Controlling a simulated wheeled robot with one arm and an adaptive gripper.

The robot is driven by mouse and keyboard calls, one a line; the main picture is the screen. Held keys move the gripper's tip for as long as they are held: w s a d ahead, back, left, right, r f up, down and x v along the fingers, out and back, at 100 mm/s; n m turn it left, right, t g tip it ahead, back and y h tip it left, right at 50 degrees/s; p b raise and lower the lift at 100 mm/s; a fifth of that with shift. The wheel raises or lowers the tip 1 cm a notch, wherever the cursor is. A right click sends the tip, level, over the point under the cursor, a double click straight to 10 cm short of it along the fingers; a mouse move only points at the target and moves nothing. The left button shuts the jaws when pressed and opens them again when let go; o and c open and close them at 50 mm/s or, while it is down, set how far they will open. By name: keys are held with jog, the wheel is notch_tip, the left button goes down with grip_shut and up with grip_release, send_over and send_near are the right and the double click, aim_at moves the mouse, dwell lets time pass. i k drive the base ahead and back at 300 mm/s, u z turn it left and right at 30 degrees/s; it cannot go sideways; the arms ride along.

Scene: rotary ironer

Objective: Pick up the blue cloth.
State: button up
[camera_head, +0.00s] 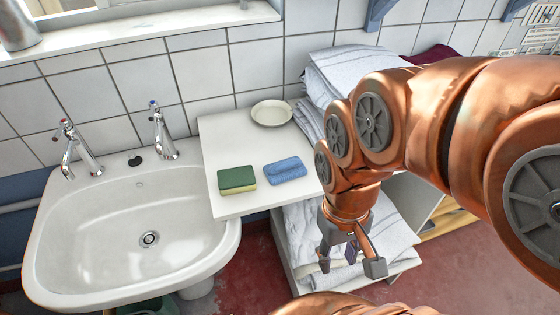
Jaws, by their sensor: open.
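The blue cloth (285,170) lies folded and flat on the white tabletop (226,140), toward its right front. My gripper (348,266) hangs from the copper arm, to the right of and nearer than the tabletop's front edge. Its fingers point down and stand apart, with nothing seen between them. It is clear of the cloth, in front of white towels on a lower shelf.
A green and yellow sponge (237,180) lies just left of the cloth. A pale dish (271,113) sits at the back of the tabletop. The white sink (130,235) adjoins on the left. Folded towels (345,75) are stacked behind my arm. Red floor (470,275) shows at right.

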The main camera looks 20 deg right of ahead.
aim_at(292, 168)
jog(key=u, duration=2.85)
jog(key=k, duration=1.1)
jog(key=z, duration=0.75)
jog(key=i, duration=0.5)
